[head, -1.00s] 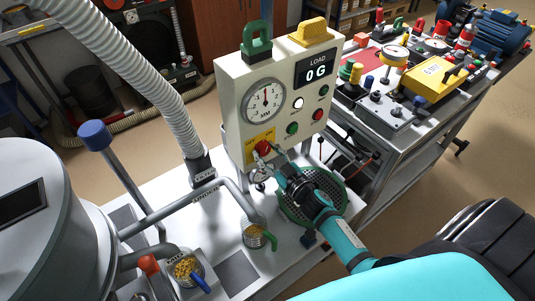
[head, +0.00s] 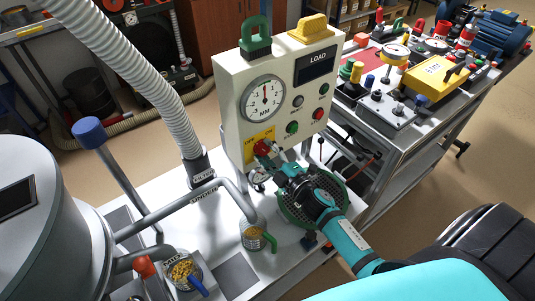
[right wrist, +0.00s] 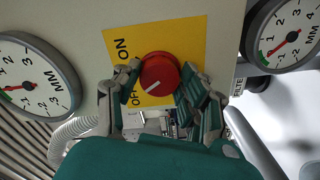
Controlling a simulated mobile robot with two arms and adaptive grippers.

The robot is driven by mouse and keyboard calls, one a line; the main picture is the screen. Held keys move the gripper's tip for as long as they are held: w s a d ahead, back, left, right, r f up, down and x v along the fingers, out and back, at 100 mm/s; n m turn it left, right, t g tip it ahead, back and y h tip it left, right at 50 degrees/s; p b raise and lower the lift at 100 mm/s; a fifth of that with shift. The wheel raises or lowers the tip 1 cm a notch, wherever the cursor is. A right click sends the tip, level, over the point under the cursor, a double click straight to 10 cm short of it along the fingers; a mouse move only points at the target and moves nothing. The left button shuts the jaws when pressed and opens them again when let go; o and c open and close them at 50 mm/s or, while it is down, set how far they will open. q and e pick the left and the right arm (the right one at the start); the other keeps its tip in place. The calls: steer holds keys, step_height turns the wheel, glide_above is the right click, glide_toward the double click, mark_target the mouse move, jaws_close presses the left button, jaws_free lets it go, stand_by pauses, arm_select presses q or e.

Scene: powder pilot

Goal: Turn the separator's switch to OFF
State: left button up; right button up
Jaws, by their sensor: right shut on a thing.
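The separator's switch is a red round knob (head: 261,147) on a yellow plate (head: 258,138) low on the cream control panel (head: 235,110). My right gripper (head: 268,153) is shut on the knob, with one finger on each side. In the right wrist view the knob (right wrist: 160,72) sits between the fingers of the gripper (right wrist: 162,80). Its white mark points to the lower left, close to the OFF lettering; the ON lettering is higher up. The load display (head: 317,64) is dark. My left gripper is not in view.
A round gauge (head: 263,100) and several buttons sit above the switch. A grey pipe (head: 190,197), a ribbed hose (head: 150,80) and a sieve with a green rim (head: 325,212) are close to my right arm.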

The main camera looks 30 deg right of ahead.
steer(key=shift+n, duration=0.9)
steer(key=o, duration=1.2)
steer(key=shift+c, duration=0.2)
steer(key=shift+s, duration=0.1)
steer(key=s+d, duration=0.1)
steer(key=s, duration=1)
steer(key=shift+s+d, duration=0.3)
steer(key=shift+s, duration=0.1)
